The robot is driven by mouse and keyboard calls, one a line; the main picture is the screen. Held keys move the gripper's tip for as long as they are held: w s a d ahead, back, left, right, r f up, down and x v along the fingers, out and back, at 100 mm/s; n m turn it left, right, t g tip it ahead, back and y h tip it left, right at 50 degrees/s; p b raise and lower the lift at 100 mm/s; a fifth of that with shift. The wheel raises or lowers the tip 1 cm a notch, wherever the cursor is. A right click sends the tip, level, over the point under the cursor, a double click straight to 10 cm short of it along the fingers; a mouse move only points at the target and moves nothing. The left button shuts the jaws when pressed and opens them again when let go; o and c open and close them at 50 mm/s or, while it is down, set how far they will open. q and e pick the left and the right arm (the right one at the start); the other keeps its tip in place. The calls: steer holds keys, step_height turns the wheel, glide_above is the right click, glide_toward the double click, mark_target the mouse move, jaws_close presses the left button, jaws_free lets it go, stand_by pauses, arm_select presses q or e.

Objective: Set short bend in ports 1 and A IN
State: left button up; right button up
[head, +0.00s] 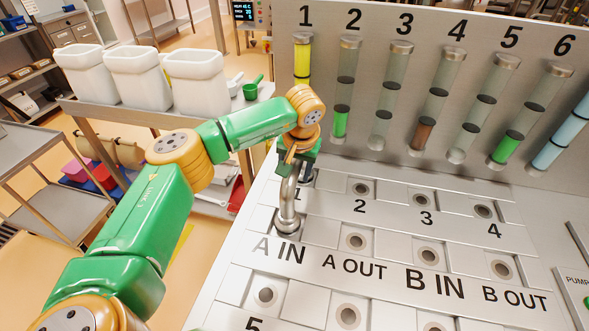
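The short bend (288,202) is a shiny curved metal pipe. Its near end stands at the port just above the A IN label (278,250). Its far end reaches back toward port 1 (307,178), where my gripper and the bend partly hide it, so I cannot tell whether both ends are fully seated. My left gripper (297,160) comes down from above and is around the top of the bend; its fingertips are mostly hidden, but it looks closed on the pipe. My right gripper is not in view.
The panel has several open round ports, such as port 2 (361,188) and A OUT (355,241). Behind it, a metal wall (330,150) carries numbered sight tubes. White bins (197,84) and a green scoop (252,90) stand on a side table at left.

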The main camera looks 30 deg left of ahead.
mark_target(297, 161)
arm_select(q)
steer(key=shift+o, duration=0.6)
steer(key=shift+s, duration=0.1)
steer(key=b+v, duration=0.1)
steer(key=v, duration=0.6)
steer(key=shift+s+d+r, duration=0.1)
steer(key=shift+d+r, duration=0.05)
